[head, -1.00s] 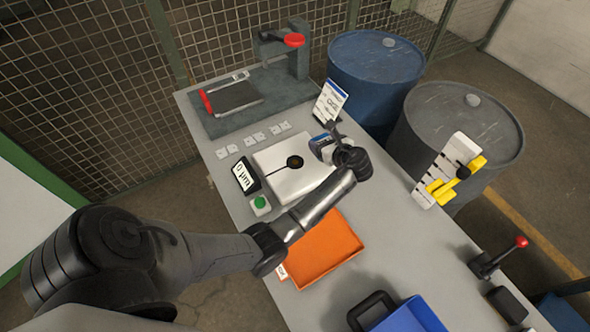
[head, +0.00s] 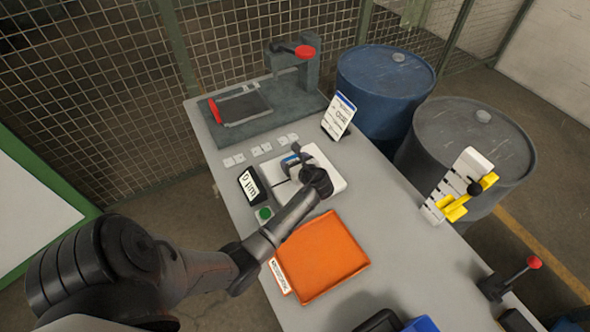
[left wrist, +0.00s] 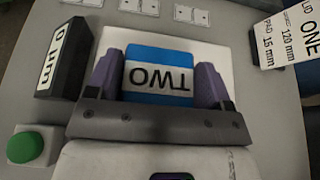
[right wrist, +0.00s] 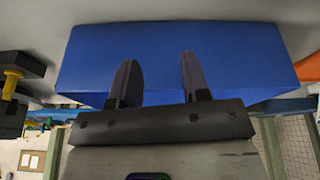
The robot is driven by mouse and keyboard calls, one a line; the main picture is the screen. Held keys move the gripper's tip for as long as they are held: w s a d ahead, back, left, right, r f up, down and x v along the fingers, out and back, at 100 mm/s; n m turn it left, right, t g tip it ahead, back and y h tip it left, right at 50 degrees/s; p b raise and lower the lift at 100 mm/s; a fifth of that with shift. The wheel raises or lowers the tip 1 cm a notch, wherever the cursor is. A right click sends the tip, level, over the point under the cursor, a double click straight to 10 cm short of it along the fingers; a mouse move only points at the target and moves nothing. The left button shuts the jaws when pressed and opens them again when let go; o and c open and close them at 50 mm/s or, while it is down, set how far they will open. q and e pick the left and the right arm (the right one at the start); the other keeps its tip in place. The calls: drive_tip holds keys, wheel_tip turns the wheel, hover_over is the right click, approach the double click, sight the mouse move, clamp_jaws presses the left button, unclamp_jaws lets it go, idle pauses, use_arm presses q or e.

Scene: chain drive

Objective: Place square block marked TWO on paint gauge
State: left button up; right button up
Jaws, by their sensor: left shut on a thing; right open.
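The square block marked TWO (left wrist: 158,72), blue and white, is between the two fingers of my left gripper (left wrist: 160,76), which is shut on it. In the head view, my left gripper (head: 296,160) is over the white plate of the paint gauge (head: 322,160) and partly covers the block. I cannot tell whether the block touches the plate. The gauge's display (head: 251,185) reads 0 µm; a green button (head: 264,213) is beside it. My right gripper (right wrist: 156,78) is open, with a large blue box (right wrist: 225,60) in front of its fingers.
An orange tray (head: 318,258) lies in front of the gauge. A card stand (head: 338,116) is behind it at right. Small white tiles (head: 262,149) lie behind the plate. A press-like fixture (head: 305,75) is at the back. A yellow-and-white fixture (head: 462,190) stands right.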

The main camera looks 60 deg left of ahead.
use_arm(q)
wheel_tip(320, 180, down, 4)
drive_tip(key=shift+r+b, duration=0.2)
drive_tip(key=shift+b, duration=0.35)
drive_tip(key=shift+f, duration=0.1)
drive_tip(key=shift+f, duration=0.15)
drive_tip(key=o, duration=1.2)
drive_tip(key=shift+c, duration=0.2)
